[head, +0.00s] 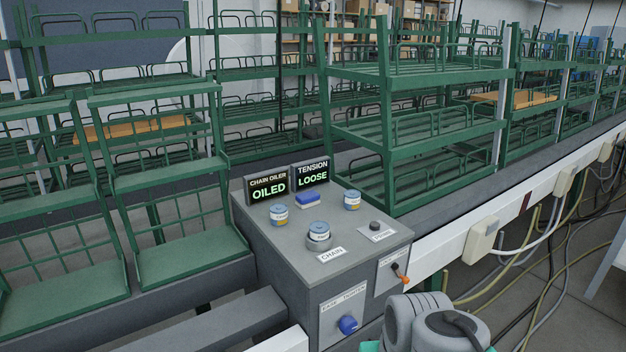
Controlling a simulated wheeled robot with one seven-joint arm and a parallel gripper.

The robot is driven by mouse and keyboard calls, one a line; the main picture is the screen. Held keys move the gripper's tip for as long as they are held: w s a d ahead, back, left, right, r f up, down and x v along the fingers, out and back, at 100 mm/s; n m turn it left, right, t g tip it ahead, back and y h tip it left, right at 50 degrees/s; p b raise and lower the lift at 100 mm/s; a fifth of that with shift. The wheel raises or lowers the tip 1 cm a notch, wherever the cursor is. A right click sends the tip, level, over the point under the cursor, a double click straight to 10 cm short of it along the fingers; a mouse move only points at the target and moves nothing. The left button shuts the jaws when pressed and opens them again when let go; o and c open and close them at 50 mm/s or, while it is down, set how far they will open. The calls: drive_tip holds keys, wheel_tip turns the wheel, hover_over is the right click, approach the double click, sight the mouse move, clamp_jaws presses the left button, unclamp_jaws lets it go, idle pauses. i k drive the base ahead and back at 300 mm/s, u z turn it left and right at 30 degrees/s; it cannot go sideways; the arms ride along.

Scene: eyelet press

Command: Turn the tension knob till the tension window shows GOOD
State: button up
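The tension window (311,176) stands on the back edge of the grey control box (285,250) and reads LOOSE in green. A blue knob (347,324) sits on the box's front face, below a white label (343,299) whose small print seems to end in TENSION. Part of my arm shows at the bottom, to the right of the knob. My gripper's fingers are not in view.
The chain oiler window (269,188) reads OILED. Several small blue-lidded tins, a blue block (307,201) and a black button (375,227) are on the box top. An orange-tipped lever (400,273) sticks out of its right part. Green racks (160,180) stand behind.

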sight(347, 326)
drive_tip(key=u, duration=2.2)
drive_tip(key=k, duration=0.85)
drive_tip(key=z, duration=0.7)
drive_tip(key=i, duration=0.5)
drive_tip(key=u, duration=0.05)
